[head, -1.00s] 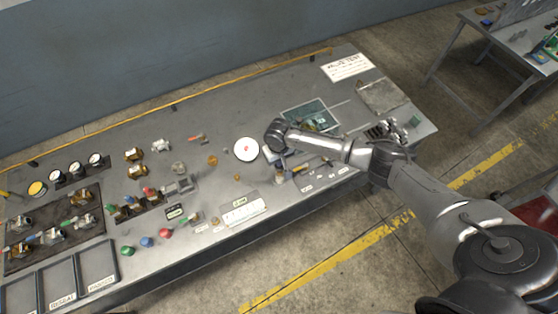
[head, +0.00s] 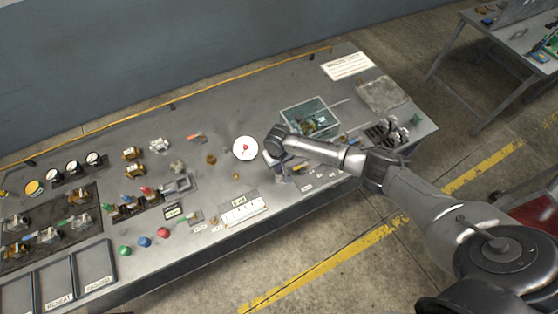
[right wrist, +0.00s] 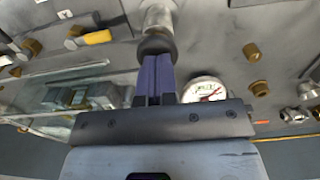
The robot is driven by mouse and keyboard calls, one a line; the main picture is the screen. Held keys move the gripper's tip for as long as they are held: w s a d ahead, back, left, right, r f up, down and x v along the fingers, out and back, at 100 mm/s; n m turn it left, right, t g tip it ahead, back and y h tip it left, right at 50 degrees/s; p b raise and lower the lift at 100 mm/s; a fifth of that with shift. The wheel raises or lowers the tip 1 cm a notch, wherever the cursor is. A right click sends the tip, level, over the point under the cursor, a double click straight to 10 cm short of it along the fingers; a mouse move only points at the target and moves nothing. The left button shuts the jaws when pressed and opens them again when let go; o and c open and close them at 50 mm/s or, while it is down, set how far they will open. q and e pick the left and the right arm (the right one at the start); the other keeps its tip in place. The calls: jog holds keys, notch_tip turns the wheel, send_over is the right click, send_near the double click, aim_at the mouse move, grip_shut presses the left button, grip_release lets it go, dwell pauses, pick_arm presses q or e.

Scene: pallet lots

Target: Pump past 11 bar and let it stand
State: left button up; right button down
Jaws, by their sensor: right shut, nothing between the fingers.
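The round white gauge (head: 246,148) with red on its dial lies on the bench left of my right gripper. It also shows in the right wrist view (right wrist: 204,90) with a red needle; its figures are too small to read. My right gripper (head: 272,160) is over the bench beside the gauge. In the right wrist view its blue fingers (right wrist: 156,62) are together with nothing between them. Their tips are at a black knob or collar (right wrist: 156,46) on a pale metal cylinder (right wrist: 158,16); I cannot tell whether they touch it. My left gripper is out of view.
A clear-walled tank (head: 308,116) with brass parts stands right of the gauge, close to my right arm. Valves and fittings (head: 133,155), coloured caps (head: 145,242) and trays (head: 95,262) fill the left of the bench. The back middle is clear.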

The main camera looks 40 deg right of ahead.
jog(key=shift+s+f, duration=0.15)
jog(key=shift+f, duration=0.15)
jog(key=shift+r+p, duration=0.25)
jog(key=shift+p, duration=0.05)
notch_tip(320, 180, up, 4)
jog(key=p, duration=0.4)
jog(key=shift+r+p, duration=0.2)
jog(key=shift+p, duration=0.2)
notch_tip(320, 180, up, 10)
jog(key=b, duration=0.1)
jog(key=shift+w+f, duration=0.15)
jog(key=shift+w, duration=0.1)
